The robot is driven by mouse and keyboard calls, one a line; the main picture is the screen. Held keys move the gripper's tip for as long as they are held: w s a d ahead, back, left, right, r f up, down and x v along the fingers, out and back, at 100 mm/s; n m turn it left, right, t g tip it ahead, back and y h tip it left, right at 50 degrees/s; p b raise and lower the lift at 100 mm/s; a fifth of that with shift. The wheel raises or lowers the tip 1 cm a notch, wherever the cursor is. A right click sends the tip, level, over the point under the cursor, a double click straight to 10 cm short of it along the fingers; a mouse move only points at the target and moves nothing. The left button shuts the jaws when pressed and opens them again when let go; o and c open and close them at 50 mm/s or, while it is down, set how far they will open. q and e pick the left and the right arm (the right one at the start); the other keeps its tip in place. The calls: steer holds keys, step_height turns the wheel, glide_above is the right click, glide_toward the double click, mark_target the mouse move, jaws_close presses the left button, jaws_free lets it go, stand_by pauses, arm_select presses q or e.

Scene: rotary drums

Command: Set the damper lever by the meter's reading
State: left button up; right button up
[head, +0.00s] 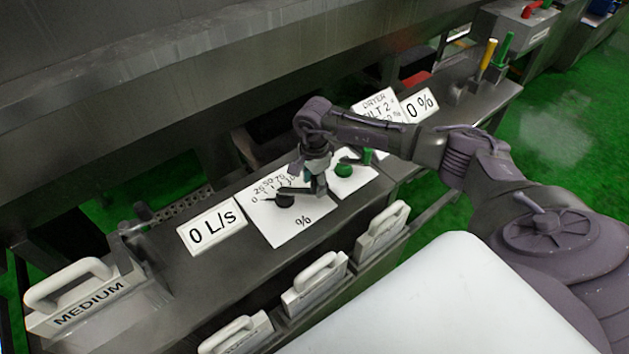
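A white plate (298,232) marked "%" with a scale from 0 upward lies on the metal bench. A black lever (286,200) is mounted on it, its hub left of my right gripper. My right gripper (318,188) points down over the plate's right part, at the lever's outer end. It hides that end and part of the scale, and I cannot tell whether its fingers touch or grip the lever. A meter sign (212,234) left of the plate reads "0 L/s". My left gripper is not in view.
A green knob (343,170) sits on a white plate just right of my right gripper. A "0 %" sign (420,105) stands behind my forearm. Yellow (488,54) and green upright handles stand far right.

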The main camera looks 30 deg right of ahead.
jaws_close()
